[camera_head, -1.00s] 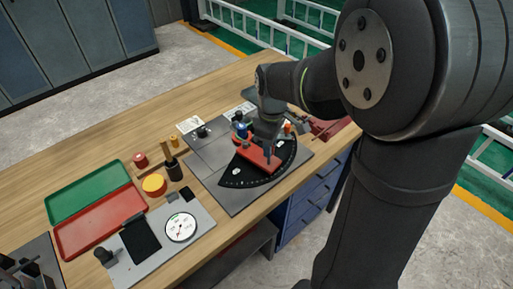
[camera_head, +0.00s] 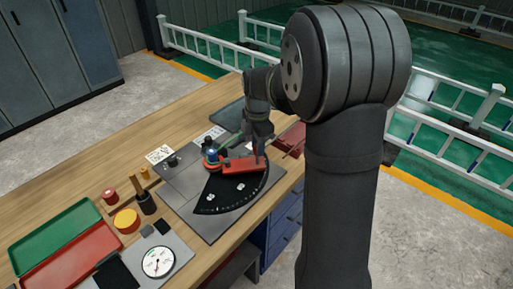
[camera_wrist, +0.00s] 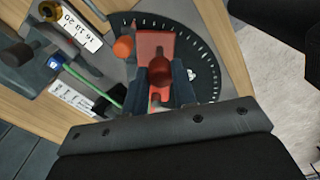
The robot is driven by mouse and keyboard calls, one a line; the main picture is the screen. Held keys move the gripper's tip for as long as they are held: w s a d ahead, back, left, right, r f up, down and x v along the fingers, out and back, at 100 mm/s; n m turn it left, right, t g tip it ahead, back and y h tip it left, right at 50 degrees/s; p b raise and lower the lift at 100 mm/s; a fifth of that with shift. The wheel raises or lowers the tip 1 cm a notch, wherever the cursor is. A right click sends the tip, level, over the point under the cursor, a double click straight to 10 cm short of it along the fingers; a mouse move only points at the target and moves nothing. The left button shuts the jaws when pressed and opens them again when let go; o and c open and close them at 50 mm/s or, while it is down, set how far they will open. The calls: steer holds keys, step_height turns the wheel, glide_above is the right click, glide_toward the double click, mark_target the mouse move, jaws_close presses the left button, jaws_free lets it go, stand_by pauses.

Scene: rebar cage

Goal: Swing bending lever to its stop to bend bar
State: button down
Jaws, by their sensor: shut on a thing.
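The red bending lever (camera_head: 240,166) lies across the black graduated dial plate (camera_head: 222,196) of the bench bender and points right in the head view. My gripper (camera_head: 261,154) is at the lever's outer end, pointing down. In the wrist view my gripper (camera_wrist: 157,88) is shut around the lever's upright red handle (camera_wrist: 159,70), one dark finger on each side. The lever's red arm (camera_wrist: 155,44) shows beyond the handle. A thin green bar (camera_wrist: 112,94) shows left of the fingers; its bend cannot be made out. An orange knob (camera_wrist: 123,48) stands beside the lever.
Left of the bender on the wooden bench are a green tray (camera_head: 55,232), a red tray (camera_head: 72,258), a yellow-topped round piece (camera_head: 126,220) and a white dial gauge (camera_head: 158,262). The dial plate's near part is clear except for small white marks.

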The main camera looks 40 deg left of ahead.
steer(key=shift+w+a+r, duration=0.15)
steer(key=shift+w+a, duration=0.15)
steer(key=shift+w, duration=0.15)
steer(key=c, duration=1.2)
jaws_free()
step_height(320, 180, up, 17)
steer(key=shift+r, duration=0.1)
